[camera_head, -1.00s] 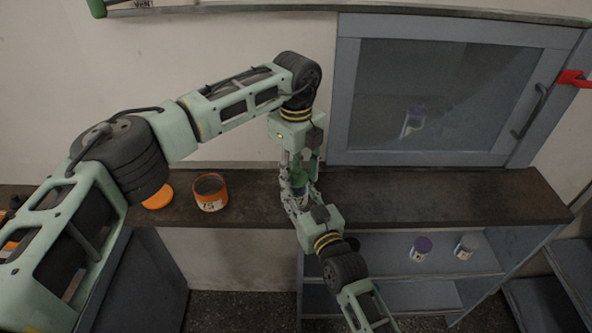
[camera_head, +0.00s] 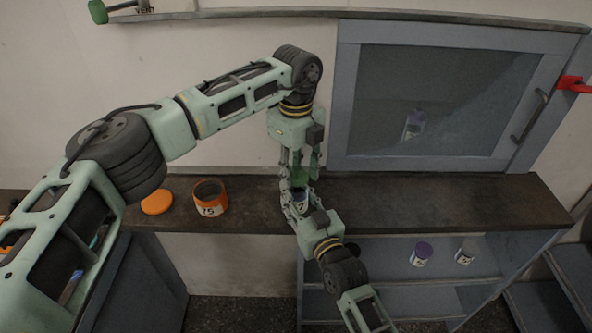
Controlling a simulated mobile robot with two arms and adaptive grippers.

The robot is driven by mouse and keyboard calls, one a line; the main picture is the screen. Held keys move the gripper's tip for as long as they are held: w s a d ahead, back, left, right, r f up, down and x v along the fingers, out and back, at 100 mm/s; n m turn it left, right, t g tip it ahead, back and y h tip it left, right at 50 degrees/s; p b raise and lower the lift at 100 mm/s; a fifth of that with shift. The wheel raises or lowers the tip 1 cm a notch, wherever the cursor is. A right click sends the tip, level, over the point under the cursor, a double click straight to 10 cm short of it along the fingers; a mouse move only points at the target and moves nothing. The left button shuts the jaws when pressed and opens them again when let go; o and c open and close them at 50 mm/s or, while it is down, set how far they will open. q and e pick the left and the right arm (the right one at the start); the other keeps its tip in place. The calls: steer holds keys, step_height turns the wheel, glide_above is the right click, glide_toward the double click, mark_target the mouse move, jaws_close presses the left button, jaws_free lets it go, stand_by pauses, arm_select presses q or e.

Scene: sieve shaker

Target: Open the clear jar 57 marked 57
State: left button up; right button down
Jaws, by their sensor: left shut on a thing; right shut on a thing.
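The jar (camera_head: 301,202) stands upright at the dark counter's front edge, with a "7" visible on its pale label; the rest of the marking is hidden. My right gripper (camera_head: 299,208) comes from below right and is shut on the jar's body. My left gripper (camera_head: 299,173) points down from above and is shut on a green piece, apparently the lid (camera_head: 298,183), just above the jar. The fingers partly cover the lid and jar top, so I cannot tell whether there is a gap between them.
An orange jar marked 75 (camera_head: 210,197) and an orange lid (camera_head: 157,202) lie left on the counter (camera_head: 440,203). A glass-fronted cabinet (camera_head: 345,100) stands behind right. Purple-lidded (camera_head: 421,254) and grey-lidded (camera_head: 465,251) containers stand on the lower shelf.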

mark_target(296, 169)
arm_select(q)
steer(key=shift+r, duration=2)
arm_select(e)
steer(key=c, duration=1.1)
jaws_free()
